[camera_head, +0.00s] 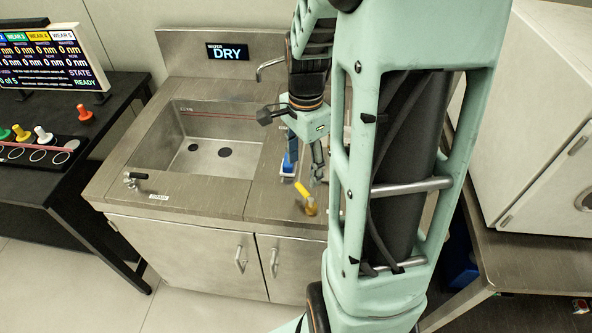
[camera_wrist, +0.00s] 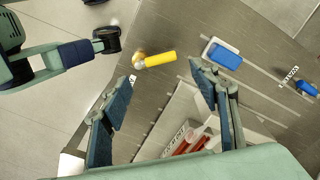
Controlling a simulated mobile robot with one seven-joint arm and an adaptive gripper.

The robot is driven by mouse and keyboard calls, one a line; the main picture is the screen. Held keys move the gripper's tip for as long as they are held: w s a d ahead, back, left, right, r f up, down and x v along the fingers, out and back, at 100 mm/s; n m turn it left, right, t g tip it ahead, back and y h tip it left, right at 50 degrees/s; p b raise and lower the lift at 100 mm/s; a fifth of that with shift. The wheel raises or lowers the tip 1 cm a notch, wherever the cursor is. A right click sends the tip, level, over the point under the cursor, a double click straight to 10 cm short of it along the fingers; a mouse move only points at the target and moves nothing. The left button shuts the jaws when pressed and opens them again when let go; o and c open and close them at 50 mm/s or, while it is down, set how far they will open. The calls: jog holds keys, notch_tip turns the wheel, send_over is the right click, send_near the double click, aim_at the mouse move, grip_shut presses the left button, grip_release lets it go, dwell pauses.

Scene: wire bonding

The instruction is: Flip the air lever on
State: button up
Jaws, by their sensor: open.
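A yellow-handled lever on a brass-coloured valve (camera_head: 304,191) stands on the steel sink counter, near its front edge, right of the basin. The yellow handle (camera_wrist: 161,58) also shows in the wrist view, lying roughly sideways. I cannot read a label naming it as the air lever. My gripper (camera_head: 304,161) is just above and behind it in the head view. In the wrist view my gripper (camera_wrist: 163,77) is open and empty, its two fingers apart, with the yellow handle just beyond the gap between the tips. A blue handle on a white base (camera_wrist: 224,55) is beside the right fingertip.
The sink basin (camera_head: 213,141) lies left of my gripper, with a faucet (camera_head: 269,67) behind. A black-handled drain lever (camera_head: 135,177) is at the counter's front left. Another blue knob (camera_wrist: 307,89) is at the wrist view's right. The sign (camera_head: 228,53) reads DRY.

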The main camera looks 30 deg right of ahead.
aim_at(303, 188)
notch_tip(303, 188, down, 7)
jog(key=shift+f, duration=0.1)
dwell(0.3)
